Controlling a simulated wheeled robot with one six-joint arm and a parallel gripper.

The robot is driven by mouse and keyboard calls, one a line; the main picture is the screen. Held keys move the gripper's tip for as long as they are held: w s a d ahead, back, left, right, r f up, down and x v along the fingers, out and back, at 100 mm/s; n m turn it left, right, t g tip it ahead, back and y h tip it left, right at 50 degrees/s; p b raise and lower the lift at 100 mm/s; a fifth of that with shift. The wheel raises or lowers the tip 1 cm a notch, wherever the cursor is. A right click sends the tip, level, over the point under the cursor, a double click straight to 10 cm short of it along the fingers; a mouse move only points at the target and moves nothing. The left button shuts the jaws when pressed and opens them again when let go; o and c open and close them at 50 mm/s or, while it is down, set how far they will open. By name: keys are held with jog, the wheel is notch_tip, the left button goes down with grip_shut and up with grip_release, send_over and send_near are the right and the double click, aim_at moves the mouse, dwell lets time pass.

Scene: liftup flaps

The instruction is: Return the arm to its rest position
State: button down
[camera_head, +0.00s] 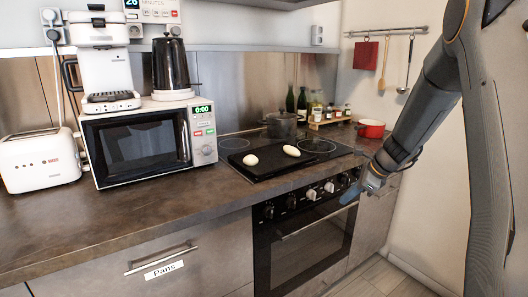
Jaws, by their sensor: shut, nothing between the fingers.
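My arm (425,105) comes down from the upper right in the head view. My gripper (352,192) is at its lower end, in front of the oven near the right side of its control panel. The fingers are small in the picture, look closed together, and hold nothing visible. The gripper is apart from the counter top, and I cannot tell how close it is to the oven front.
The oven (310,245) has a bar handle and knobs. Two pale oval items lie on a black tray (262,172) on the hob. A microwave (140,140), toaster (40,160), pot (281,124) and red pan (371,128) stand on the counter. Floor shows lower right.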

jog(key=s+a+r+n+g+h+p, duration=0.1)
jog(key=s+a+n, duration=0.2)
jog(key=s+n, duration=0.4)
jog(key=s+a+r+n+g+h+p, duration=0.1)
jog(key=s+a+n, duration=0.3)
jog(key=s, duration=1.3)
jog(key=s+a+r+n+g+h+p, duration=0.2)
jog(key=s+a+n, duration=0.2)
jog(key=s+n, duration=0.8)
jog(key=shift+s+r+g, duration=0.15)
jog(key=shift+r+g, duration=0.05)
jog(key=shift+g, duration=0.2)
jog(key=shift+a, duration=0.1)
